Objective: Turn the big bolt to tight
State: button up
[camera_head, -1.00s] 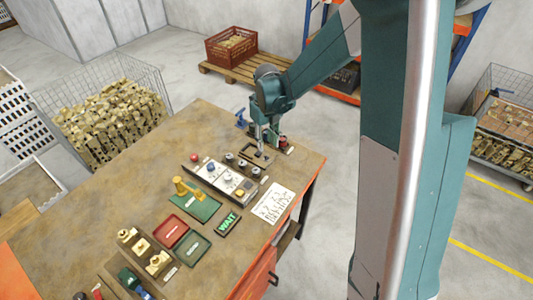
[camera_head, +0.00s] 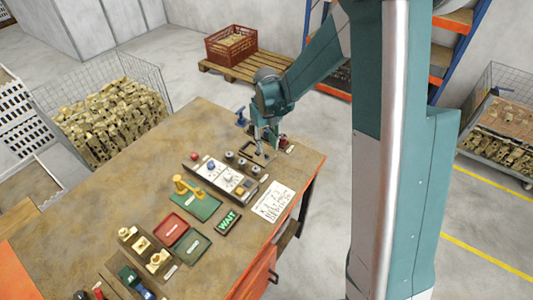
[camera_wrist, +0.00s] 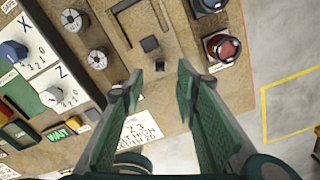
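My gripper (camera_head: 263,144) hangs over the far right part of the bench. In the wrist view its two green fingers (camera_wrist: 162,82) are apart with nothing between them. Ahead of the fingertips lies a brown fixture plate (camera_wrist: 125,20) with a small dark square head (camera_wrist: 150,43) on it. A smaller dark block (camera_wrist: 160,66) shows close to the fingertips. Two round grey ribbed pieces (camera_wrist: 72,18) and (camera_wrist: 98,58) sit left of the plate. I cannot tell for certain which of these is the big bolt. The gripper touches none of them visibly.
A red round knob (camera_wrist: 222,46) and a dark knob (camera_wrist: 209,5) stand right of the fixture. A white dial panel (camera_head: 223,177) lies to its left. A lit WAIT sign (camera_head: 228,221) and a paper sheet (camera_head: 272,201) lie nearer. The bench edge is close on the right.

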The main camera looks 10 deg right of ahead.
aim_at(266, 156)
jog(key=shift+f, duration=2.85)
jog(key=shift+c, duration=0.6)
grip_shut()
